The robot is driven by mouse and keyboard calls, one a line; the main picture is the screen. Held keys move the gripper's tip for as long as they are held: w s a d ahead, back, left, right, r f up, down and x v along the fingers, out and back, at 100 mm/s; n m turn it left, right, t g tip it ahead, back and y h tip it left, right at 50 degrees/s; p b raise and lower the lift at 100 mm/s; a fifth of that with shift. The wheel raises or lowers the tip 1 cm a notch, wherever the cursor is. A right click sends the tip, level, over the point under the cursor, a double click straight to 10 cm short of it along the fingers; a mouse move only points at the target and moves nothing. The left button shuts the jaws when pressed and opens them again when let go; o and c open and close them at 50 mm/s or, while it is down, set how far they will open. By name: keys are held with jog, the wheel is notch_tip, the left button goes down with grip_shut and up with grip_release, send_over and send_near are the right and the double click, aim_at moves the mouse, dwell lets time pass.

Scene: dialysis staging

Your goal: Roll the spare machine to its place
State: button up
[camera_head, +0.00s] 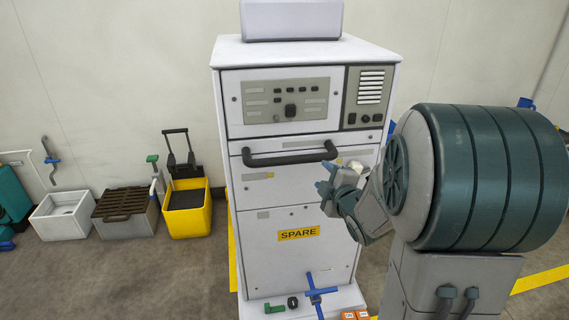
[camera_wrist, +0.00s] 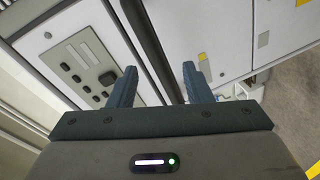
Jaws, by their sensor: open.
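The spare machine (camera_head: 290,215) is a tall white cabinet with a yellow SPARE label (camera_head: 299,233), standing upright before the wall. A dark horizontal handle (camera_head: 288,155) runs across its front below the control panel (camera_head: 290,100). The handle also shows in the wrist view as a dark bar (camera_wrist: 150,45). My gripper (camera_head: 326,190) is in front of the machine near the handle's right end. In the wrist view my gripper (camera_wrist: 160,85) has its fingers apart, with the bar passing between or just beyond them. I cannot tell whether they touch it. Blue and green fittings (camera_head: 318,292) show at the machine's base.
A yellow mop bucket (camera_head: 187,207), a grated grey box (camera_head: 124,214) and a white basin (camera_head: 62,216) stand along the wall at the left. Yellow floor lines (camera_head: 540,280) show at right. Orange blocks (camera_head: 355,315) lie by the base. The floor at front left (camera_head: 120,280) is clear.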

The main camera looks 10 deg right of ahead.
jog(key=w+a+n+t+y, duration=0.2)
jog(key=w+a+n+y, duration=0.4)
jog(key=w, duration=0.6)
jog(key=shift+a+n+b, duration=0.45)
jog(key=shift+a+n, duration=0.3)
jog(key=shift+n, duration=0.15)
jog(key=shift+w, duration=0.1)
grip_shut()
jog(key=shift+f, duration=0.1)
